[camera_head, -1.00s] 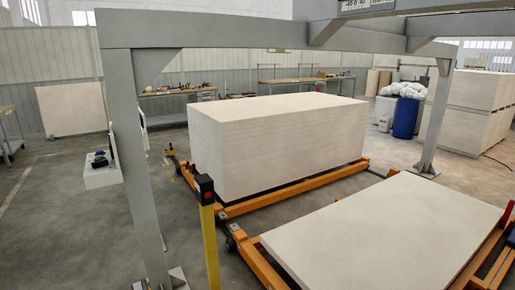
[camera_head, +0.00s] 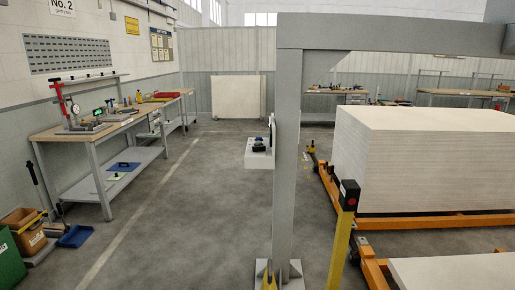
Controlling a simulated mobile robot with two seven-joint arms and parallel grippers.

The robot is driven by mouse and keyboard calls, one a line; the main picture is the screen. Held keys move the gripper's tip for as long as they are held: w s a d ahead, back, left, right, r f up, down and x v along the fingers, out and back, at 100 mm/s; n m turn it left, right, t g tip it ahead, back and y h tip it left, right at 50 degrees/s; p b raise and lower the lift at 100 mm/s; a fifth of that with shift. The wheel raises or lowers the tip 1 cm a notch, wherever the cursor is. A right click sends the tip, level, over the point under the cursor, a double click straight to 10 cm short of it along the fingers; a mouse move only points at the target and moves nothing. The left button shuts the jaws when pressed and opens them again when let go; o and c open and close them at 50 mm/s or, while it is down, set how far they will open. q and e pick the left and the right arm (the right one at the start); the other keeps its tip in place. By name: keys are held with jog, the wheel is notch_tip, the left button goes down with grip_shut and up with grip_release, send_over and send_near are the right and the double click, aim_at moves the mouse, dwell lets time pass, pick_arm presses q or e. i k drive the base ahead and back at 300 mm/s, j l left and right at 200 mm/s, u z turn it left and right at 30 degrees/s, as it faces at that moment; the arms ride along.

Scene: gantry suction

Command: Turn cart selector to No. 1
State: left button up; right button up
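No part clearly readable as the cart selector is in view. A yellow post (camera_head: 339,250) with a black head (camera_head: 349,194) and a red spot on it stands in front of the carts, right of the gantry's grey column (camera_head: 287,160). A small white shelf or box (camera_head: 258,154) with a dark object (camera_head: 259,145) on it is at the column's left side; its details are too small to tell. An orange cart (camera_head: 335,188) carries a tall stack of white boards (camera_head: 420,158). A second orange cart (camera_head: 374,276) with a board shows at the lower right. Neither gripper is in view.
A workbench (camera_head: 95,133) with tools lines the left wall under a "No. 2" sign (camera_head: 62,6). A cardboard box (camera_head: 25,230), a blue dustpan (camera_head: 76,236) and a green bin (camera_head: 10,262) are at the lower left. The floor (camera_head: 190,220) between bench and column is clear.

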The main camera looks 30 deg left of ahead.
aim_at(255, 148)
jog(key=k+j, duration=0.1)
jog(key=j, duration=0.5)
jog(key=j+z, duration=0.1)
jog(key=j, duration=0.45)
jog(key=k+j, duration=0.15)
jog(key=j, duration=0.45)
jog(key=i+j+z, duration=0.1)
jog(key=j, duration=0.35)
jog(key=i+j+z, duration=0.1)
jog(key=j, duration=0.35)
jog(key=i+j+z, duration=0.1)
jog(key=i+j, duration=0.15)
jog(key=j, duration=0.15)
jog(key=i+j, duration=0.2)
jog(key=j, duration=0.25)
jog(key=i+j+z, duration=0.15)
jog(key=i+j, duration=0.4)
jog(key=i, duration=0.15)
